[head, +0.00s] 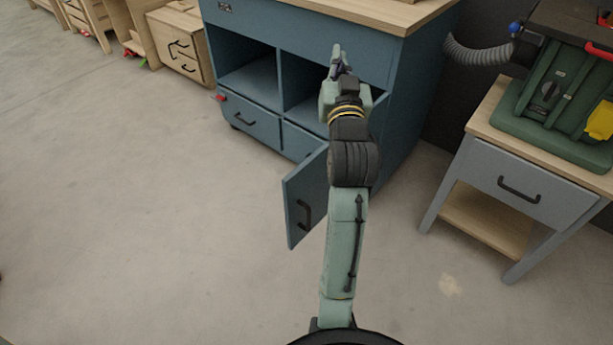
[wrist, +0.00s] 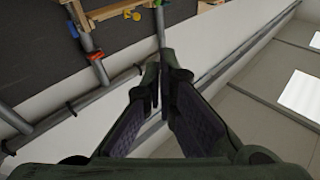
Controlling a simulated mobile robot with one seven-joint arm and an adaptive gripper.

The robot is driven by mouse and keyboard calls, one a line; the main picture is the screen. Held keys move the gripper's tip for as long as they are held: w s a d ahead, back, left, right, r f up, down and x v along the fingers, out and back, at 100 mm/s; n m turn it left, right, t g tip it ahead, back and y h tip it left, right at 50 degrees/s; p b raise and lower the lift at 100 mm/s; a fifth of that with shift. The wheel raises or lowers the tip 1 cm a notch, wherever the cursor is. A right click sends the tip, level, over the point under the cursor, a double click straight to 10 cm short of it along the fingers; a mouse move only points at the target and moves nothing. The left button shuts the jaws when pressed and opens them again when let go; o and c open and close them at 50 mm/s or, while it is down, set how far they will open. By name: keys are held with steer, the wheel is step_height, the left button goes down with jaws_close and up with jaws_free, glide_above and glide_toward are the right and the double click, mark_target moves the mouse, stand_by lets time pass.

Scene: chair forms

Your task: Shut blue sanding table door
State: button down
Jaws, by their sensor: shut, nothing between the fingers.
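The blue sanding table (head: 290,40) stands at the top middle of the head view, with a wooden top and two open shelf bays. Its blue door (head: 306,196) with a dark handle stands open, swung out toward me at the lower right of the cabinet. My arm hides part of the door's right side and its hinge area. My gripper (head: 337,52) is shut and empty, raised in front of the cabinet's upper part and apart from the door. In the wrist view my gripper (wrist: 163,70) points up toward wall pipes, and the door does not show there.
A grey side table (head: 521,184) with a green machine (head: 557,95) stands at the right, with a grey hose (head: 478,52) behind. A small wooden drawer unit (head: 180,48) stands at the upper left. The concrete floor (head: 130,220) left of the door is clear.

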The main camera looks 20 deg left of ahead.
steer(key=w+d+f+m+g+h+p, duration=0.1)
steer(key=w+d+f+m+g+h, duration=0.15)
steer(key=d+f, duration=0.55)
steer(key=m+g+y, duration=0.5)
steer(key=g+y, duration=0.5)
steer(key=y, duration=0.2)
glide_toward(293, 178)
steer(key=p+x, duration=0.3)
steer(key=x, duration=0.4)
steer(key=shift+w+p, duration=0.1)
steer(key=shift+p, duration=0.2)
